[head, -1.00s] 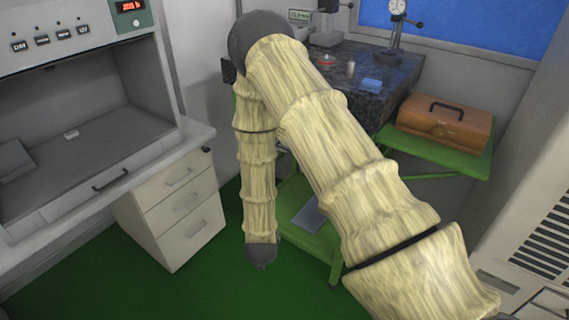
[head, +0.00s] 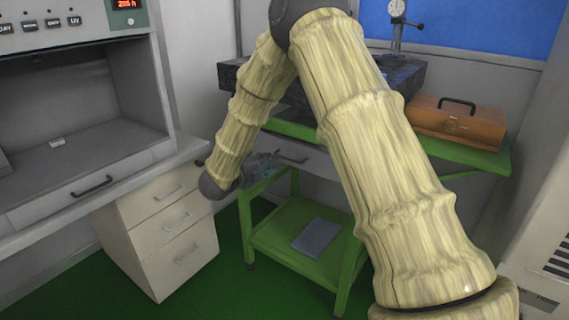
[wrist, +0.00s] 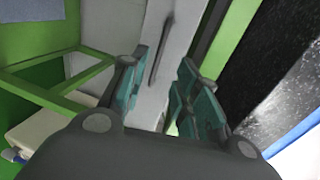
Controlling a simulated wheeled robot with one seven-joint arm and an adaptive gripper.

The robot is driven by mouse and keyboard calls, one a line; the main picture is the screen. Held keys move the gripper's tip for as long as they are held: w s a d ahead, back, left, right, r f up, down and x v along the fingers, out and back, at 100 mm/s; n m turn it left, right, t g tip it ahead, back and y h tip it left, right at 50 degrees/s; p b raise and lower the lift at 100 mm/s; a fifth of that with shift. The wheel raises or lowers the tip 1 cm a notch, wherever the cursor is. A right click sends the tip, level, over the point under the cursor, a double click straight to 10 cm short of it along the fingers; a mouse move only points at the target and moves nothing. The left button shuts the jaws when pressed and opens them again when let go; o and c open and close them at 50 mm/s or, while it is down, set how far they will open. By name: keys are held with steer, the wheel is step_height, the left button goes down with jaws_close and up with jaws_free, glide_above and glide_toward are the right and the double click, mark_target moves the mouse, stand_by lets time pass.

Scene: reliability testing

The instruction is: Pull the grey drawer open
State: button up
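The grey drawer (head: 318,163) is under the top of the green table, with its handle (head: 292,157) partly in sight just right of my gripper. It looks shut. In the wrist view the drawer front (wrist: 176,70) runs up the picture, with its dark bar handle (wrist: 160,50) ahead of and between the fingers. My gripper (head: 268,165) is at the left end of the table, close to the drawer front. In the wrist view my gripper (wrist: 163,64) is open, its teal-padded fingers apart with nothing held. The handle seems beyond the fingertips; the exact gap is unclear.
The green table (head: 470,160) carries a dark stone slab (head: 232,75) and an orange case (head: 455,122); a grey plate (head: 316,237) lies on its lower shelf. A white three-drawer cabinet (head: 165,250) stands left, under a bench. Green floor between is free.

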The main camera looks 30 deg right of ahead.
mark_target(285, 158)
steer(key=x, duration=1)
steer(key=shift+w, duration=0.1)
jaws_close()
